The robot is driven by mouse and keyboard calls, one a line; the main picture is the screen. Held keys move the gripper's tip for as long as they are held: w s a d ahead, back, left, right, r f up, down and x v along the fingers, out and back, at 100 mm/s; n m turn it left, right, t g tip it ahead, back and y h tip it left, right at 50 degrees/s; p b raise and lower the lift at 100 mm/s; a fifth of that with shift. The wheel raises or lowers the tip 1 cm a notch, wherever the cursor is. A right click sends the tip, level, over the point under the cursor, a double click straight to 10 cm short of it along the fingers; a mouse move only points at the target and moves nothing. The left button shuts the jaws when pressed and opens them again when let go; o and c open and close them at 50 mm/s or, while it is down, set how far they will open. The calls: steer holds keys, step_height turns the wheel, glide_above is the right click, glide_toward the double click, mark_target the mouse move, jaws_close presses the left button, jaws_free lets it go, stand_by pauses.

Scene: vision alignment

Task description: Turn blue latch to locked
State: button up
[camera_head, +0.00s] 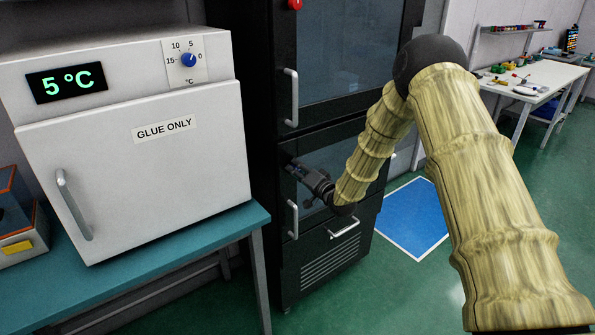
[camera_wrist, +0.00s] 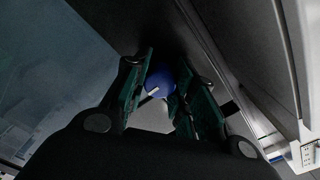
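The blue latch (camera_wrist: 160,78) shows in the wrist view as a rounded blue part with a pale mark, beyond and between my gripper's fingertips. My gripper (camera_wrist: 164,84) has dark fingers with green pads, one on each side of the latch. The fingers stand apart, with a narrow gap between them. Whether both pads touch the latch is not clear. In the head view my gripper (camera_head: 298,168) is at the left edge of the black cabinet's lower door (camera_head: 325,200).
A white "GLUE ONLY" box (camera_head: 140,150) with a blue dial (camera_head: 189,60) stands on a teal table (camera_head: 165,250) at left. The black cabinet has handles on its doors. A blue floor mat (camera_head: 412,218) lies right of it. A white workbench (camera_head: 545,78) stands farther back.

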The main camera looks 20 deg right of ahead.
steer(key=shift+f, duration=0.1)
steer(key=n+b, duration=0.2)
steer(key=n, duration=0.1)
steer(key=shift+f+b, duration=0.15)
steer(key=shift+b, duration=0.25)
steer(key=n+b, duration=0.4)
steer(key=n, duration=0.1)
steer(key=n+b, duration=0.3)
steer(key=n, duration=0.2)
steer(key=shift+n+b, duration=0.35)
steer(key=shift+n, duration=0.05)
steer(key=shift+n+b, duration=1.35)
steer(key=shift+n, duration=0.65)
steer(key=shift+r, duration=0.2)
steer(key=o, duration=1.1)
steer(key=shift+c, duration=0.2)
steer(key=shift+s, duration=0.1)
